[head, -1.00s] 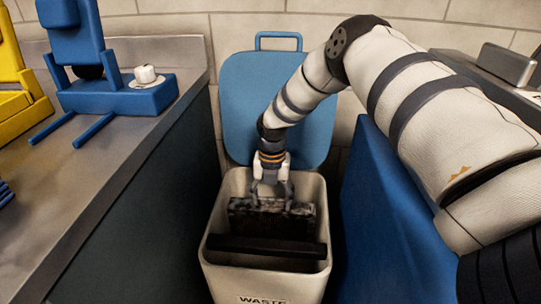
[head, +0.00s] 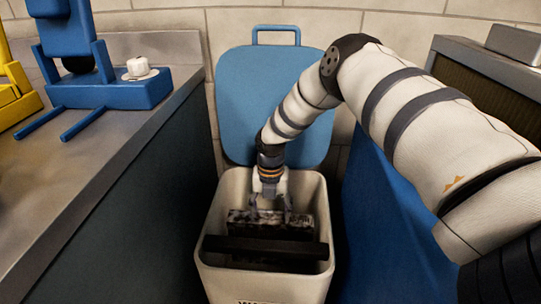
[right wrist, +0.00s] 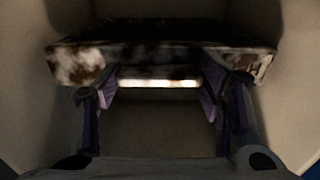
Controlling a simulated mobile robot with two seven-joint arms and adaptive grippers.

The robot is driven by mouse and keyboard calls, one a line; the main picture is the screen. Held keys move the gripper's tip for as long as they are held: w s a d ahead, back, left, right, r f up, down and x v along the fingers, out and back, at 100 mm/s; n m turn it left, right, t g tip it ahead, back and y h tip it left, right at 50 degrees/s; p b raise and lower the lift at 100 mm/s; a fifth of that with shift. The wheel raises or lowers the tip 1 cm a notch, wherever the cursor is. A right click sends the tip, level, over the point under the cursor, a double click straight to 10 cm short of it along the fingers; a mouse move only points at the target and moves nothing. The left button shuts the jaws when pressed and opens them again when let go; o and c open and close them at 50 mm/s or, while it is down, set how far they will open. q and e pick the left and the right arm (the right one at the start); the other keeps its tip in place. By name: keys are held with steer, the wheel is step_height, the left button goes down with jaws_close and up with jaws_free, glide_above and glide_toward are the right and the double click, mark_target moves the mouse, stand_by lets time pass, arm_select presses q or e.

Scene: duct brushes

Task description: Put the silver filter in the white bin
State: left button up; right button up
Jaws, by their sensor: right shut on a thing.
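The white bin (head: 265,286) stands open on the floor in the middle of the head view, its blue lid (head: 275,90) raised behind it. My right gripper (head: 270,214) reaches down inside the bin. It is shut on a dark block-like filter with mottled silvery-white patches (head: 239,219), held upright below the rim. In the right wrist view the filter (right wrist: 160,48) spans both fingers (right wrist: 160,92), with the pale bin walls around it. Whether the filter's lower edge touches anything is hidden. My left gripper is out of view.
A dark bar (head: 265,247) lies across the bin's front part, hiding the filter's lower part. A steel-topped counter (head: 130,140) with blue and yellow stands is on the left. A blue panel (head: 385,235) borders the bin on the right.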

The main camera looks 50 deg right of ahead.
steer(key=o, duration=2)
arm_select(q)
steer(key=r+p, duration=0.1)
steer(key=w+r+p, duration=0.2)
steer(key=p, duration=0.1)
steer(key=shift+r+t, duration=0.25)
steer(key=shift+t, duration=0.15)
arm_select(e)
step_height(320, 180, up, 17)
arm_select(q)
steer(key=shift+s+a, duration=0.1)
